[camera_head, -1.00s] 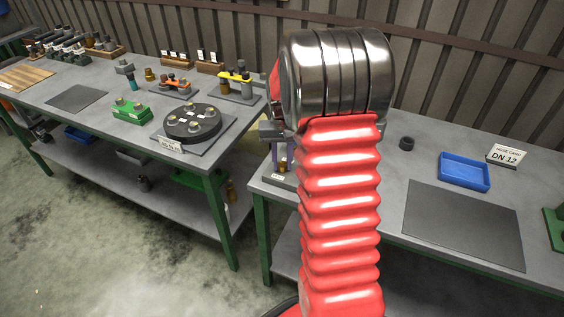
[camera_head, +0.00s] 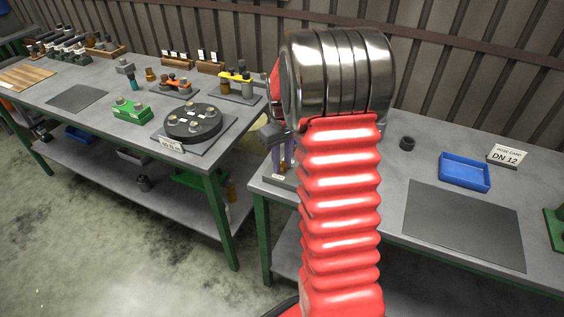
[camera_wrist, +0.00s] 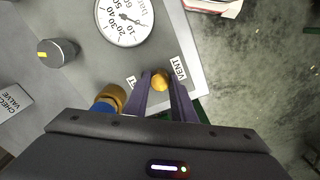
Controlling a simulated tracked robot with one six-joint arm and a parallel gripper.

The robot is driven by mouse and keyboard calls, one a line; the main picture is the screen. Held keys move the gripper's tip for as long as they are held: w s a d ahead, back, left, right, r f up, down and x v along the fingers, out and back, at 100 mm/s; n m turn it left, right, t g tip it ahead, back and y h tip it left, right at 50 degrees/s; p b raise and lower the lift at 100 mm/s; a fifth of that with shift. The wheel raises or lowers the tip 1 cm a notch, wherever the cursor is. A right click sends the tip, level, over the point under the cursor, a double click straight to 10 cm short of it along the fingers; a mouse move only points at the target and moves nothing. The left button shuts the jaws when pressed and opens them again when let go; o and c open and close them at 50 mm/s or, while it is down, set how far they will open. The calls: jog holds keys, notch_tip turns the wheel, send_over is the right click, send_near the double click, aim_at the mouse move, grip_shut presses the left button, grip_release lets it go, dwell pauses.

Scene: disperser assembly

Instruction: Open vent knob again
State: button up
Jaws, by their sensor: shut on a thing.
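The vent knob (camera_wrist: 160,82) is a small yellow-gold knob beside the VENT label (camera_wrist: 179,69) in the wrist view. My gripper (camera_wrist: 162,84) has its two purple fingers on either side of the knob and is shut on it. In the head view my gripper (camera_head: 283,160) shows only in part at the near bench's left end, mostly behind my red arm. The knob itself is hidden in that view.
In the wrist view a pressure gauge (camera_wrist: 124,17), a dark knob with a yellow mark (camera_wrist: 58,52), a CHECK VALVE label (camera_wrist: 14,108) and a brass fitting (camera_wrist: 112,95) lie nearby. A blue tray (camera_head: 465,172) stands right on the bench.

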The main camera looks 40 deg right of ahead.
aim_at(283, 164)
jog(key=shift+s, duration=0.1)
jog(key=o, duration=1.1)
jog(key=shift+c, duration=0.2)
jog(key=shift+r, duration=0.15)
notch_tip(283, 164, up, 13)
jog(key=shift+r, duration=0.2)
